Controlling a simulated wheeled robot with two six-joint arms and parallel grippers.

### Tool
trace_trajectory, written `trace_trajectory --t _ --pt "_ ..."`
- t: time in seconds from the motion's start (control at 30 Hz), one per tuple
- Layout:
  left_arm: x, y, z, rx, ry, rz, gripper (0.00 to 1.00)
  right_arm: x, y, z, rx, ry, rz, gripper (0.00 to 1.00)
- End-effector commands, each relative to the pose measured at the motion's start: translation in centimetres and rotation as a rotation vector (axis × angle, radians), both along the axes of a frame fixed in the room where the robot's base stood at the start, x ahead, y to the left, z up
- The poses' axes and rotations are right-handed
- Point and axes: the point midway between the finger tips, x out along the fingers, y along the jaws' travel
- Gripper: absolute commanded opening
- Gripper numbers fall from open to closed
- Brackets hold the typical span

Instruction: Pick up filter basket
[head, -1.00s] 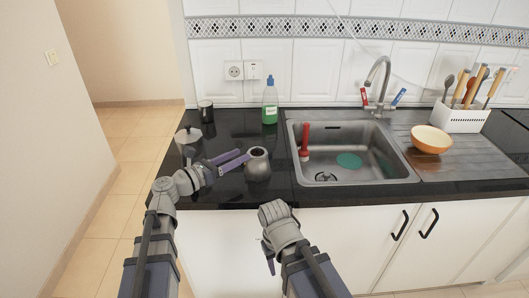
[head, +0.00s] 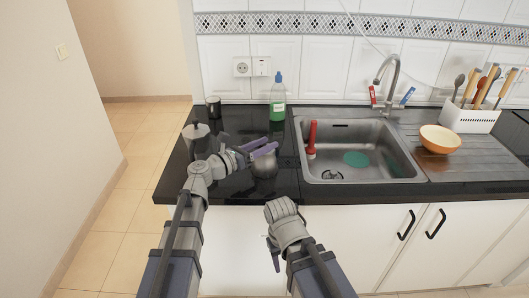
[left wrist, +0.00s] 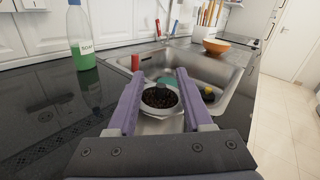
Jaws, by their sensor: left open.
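A round grey metal pot (head: 264,165) stands on the black counter left of the sink. In the left wrist view a round light-rimmed filter basket (left wrist: 160,98) filled with dark grounds shows between the fingers. Whether it sits in the pot's mouth is not clear. My left gripper (head: 275,148) is open, its purple fingers over the pot's top and hiding its mouth in the head view. In the left wrist view the open fingers (left wrist: 158,75) lie either side of the basket, with no clear contact. My right gripper (head: 274,254) hangs low in front of the cabinets, its fingers mostly hidden.
A grey lidded pot (head: 195,136) and a dark jar (head: 213,107) stand at the counter's left. A green soap bottle (head: 278,102) stands behind. The sink (head: 390,160), with a red-handled tool (head: 312,138), is to the right. An orange bowl (head: 439,140) is beyond it.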

Motion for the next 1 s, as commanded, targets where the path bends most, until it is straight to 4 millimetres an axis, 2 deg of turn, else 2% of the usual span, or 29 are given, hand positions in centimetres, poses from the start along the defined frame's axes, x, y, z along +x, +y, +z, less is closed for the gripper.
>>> trace_trajectory --t 0.13,0.6,1.0 --pt "-0.06 0.04 0.0 0.0 0.0 0.001 0.51 0.0 0.0 0.0 0.0 0.0 0.0 0.5" --pt "-0.07 0.06 -0.01 0.0 0.0 0.0 0.0 0.0 0.0 0.0 0.0 0.0 0.0 0.5" --pt "-0.07 0.06 -0.02 0.0 0.0 0.0 0.0 0.0 0.0 0.0 0.0 0.0 0.0 0.5"
